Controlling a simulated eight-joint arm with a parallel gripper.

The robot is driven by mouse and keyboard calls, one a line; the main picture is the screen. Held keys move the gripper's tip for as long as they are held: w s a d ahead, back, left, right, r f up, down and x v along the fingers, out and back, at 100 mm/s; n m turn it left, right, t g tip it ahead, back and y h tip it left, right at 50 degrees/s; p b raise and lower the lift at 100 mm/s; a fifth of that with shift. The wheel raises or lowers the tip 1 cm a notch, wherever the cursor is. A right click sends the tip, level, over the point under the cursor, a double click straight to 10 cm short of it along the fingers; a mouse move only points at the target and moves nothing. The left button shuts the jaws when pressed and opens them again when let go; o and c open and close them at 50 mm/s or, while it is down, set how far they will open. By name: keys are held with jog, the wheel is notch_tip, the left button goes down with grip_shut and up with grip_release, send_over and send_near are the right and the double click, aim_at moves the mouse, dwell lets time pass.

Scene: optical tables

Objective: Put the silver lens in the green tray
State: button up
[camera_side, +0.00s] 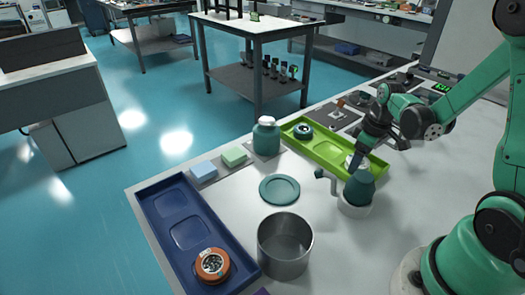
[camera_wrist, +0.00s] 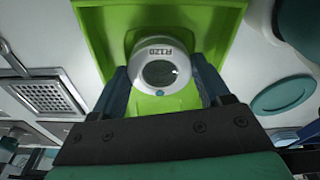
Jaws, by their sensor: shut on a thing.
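The silver lens (camera_wrist: 160,48), marked R120, is a round piece with a dark glass centre. My gripper (camera_wrist: 163,84) is shut on it, with a blue finger on each side. In the side view the silver lens (camera_side: 352,162) shows pale at my gripper's tip (camera_side: 357,162), partly hidden by the fingers. The green tray (camera_side: 327,151) is a long tray on the white table. The lens is over the tray's near right end; I cannot tell whether it touches the floor. The tray also shows behind the lens in the wrist view (camera_wrist: 218,40).
Another ringed lens (camera_side: 303,131) sits at the green tray's far left end. A teal-topped white vessel (camera_side: 358,190) stands close to my gripper. A teal bottle (camera_side: 266,137), teal plate (camera_side: 279,189), metal pot (camera_side: 285,246) and blue tray (camera_side: 190,232) with an orange lens (camera_side: 212,265) are left.

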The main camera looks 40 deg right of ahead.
aim_at(365, 164)
jog(key=shift+f, duration=0.15)
jog(key=o, duration=1.4)
notch_tip(365, 164, up, 12)
jog(key=s, duration=0.1)
jog(key=a+m+t, duration=0.2)
jog(key=a+t, duration=0.3)
jog(key=a, duration=1)
jog(key=shift+w+r+t, duration=0.4)
jog(key=shift+a, duration=0.1)
